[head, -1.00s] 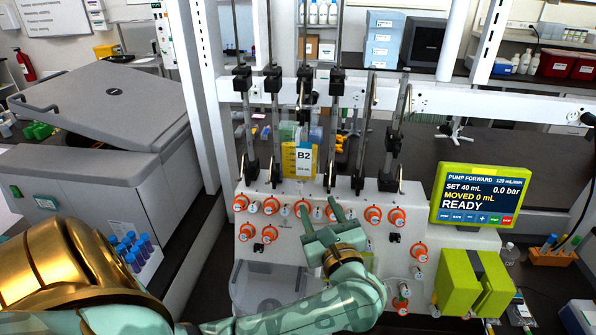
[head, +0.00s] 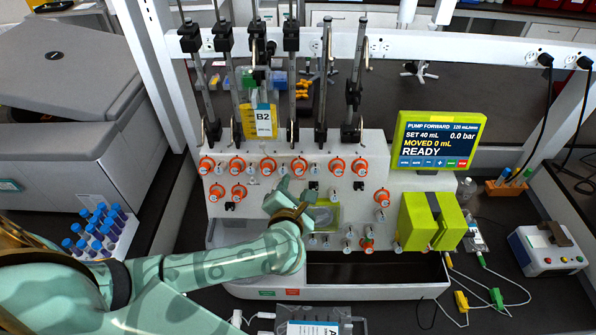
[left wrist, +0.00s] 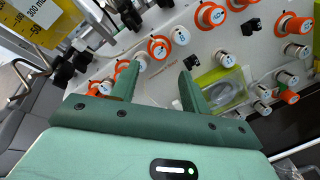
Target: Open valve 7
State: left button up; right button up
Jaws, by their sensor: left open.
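The white valve panel (head: 322,182) carries a top row of orange-ringed knobs, with more knobs lower down. I cannot read the numbers on them, so I cannot tell which is valve 7. My left gripper (head: 296,189) is in front of the panel, just below the top row, near an orange-ringed knob (head: 299,165). In the left wrist view my left gripper (left wrist: 160,72) is open with nothing between its fingers. An orange-ringed knob (left wrist: 158,47) shows just beyond the gap, and another (left wrist: 211,14) lies up and right. My right gripper is not in view.
A pump screen (head: 437,140) reading READY stands right of the panel, above a yellow-green block (head: 430,222). A bag marked B2 (head: 263,118) hangs above the knobs among vertical rods. A rack of blue-capped tubes (head: 98,232) is at left.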

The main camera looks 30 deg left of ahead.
aim_at(299, 172)
pick_arm(q)
jog(key=x, duration=0.8)
jog(key=c, duration=1)
